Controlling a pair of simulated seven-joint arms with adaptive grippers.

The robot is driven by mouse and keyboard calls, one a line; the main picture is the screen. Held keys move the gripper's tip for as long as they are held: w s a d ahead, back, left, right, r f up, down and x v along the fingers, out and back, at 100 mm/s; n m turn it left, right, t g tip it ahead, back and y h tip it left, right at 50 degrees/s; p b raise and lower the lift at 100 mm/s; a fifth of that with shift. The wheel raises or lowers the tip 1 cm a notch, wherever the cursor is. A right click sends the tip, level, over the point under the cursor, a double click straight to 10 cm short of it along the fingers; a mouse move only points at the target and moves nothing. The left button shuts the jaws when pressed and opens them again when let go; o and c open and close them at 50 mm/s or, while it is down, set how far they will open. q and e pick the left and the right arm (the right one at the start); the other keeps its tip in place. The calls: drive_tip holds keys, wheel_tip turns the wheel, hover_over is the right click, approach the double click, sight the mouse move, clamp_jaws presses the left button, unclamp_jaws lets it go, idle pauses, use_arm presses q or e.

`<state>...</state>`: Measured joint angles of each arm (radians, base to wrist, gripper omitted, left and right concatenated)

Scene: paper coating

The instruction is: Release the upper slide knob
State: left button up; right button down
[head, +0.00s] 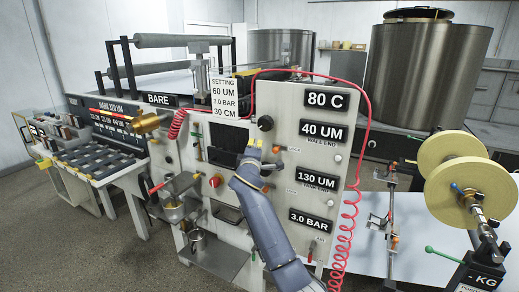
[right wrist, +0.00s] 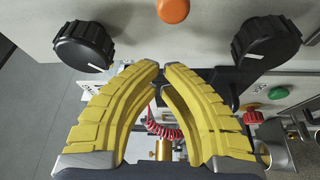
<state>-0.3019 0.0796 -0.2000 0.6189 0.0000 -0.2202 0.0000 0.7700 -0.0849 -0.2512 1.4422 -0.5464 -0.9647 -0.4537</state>
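My right gripper (head: 252,157) is at the front of the pale machine panel, just below a black round knob in the head view. In the right wrist view, its yellow fingers (right wrist: 161,70) bow inward and their tips nearly meet at a dark slot strip (right wrist: 215,76). The tips seem closed around something small and dark. The upper slide knob itself is hidden between them, so I cannot make out its shape. My left gripper does not show.
Two black round knobs (right wrist: 84,46) (right wrist: 267,45) flank the fingers. An orange button (right wrist: 172,10) is above and a green button (right wrist: 278,92) is at right. A red coiled hose (head: 348,225) hangs at the panel's right edge. A metal shelf (head: 215,259) juts out below.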

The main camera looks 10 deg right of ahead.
drive_tip(key=v, duration=0.9)
drive_tip(key=shift+s, duration=0.35)
